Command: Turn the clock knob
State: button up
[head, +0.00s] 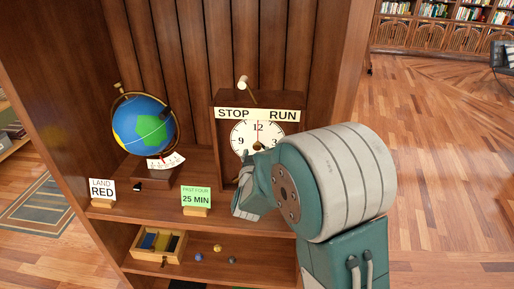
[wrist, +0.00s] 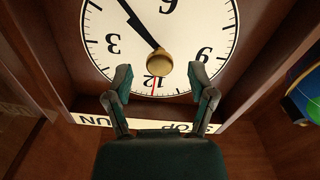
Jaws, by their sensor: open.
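The clock (head: 246,135) stands on the wooden shelf, its white dial lettered in black, with a round gold knob (head: 257,146) at the dial's centre. In the wrist view the dial (wrist: 110,25) appears upside down, with the 12 at the bottom. There a black hand runs from the gold knob (wrist: 159,62) to the upper left, and a thin red line points at the 12. My gripper (wrist: 160,75) is open, one finger on each side of the knob, with visible gaps. In the head view my arm hides the dial's lower right.
A STOP/RUN sign (head: 258,115) tops the clock; a pale-tipped lever (head: 243,83) above it leans left. A globe (head: 143,127), a "LAND RED" card (head: 102,189) and a green "PAST FOUR 25 MIN" card (head: 196,195) stand left. A wooden box (head: 157,258) and small balls lie below.

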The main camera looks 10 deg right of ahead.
jog(key=shift+x, duration=1.35)
grip_shut()
jog(key=shift+m, duration=1.2)
grip_release()
jog(key=shift+a, duration=0.1)
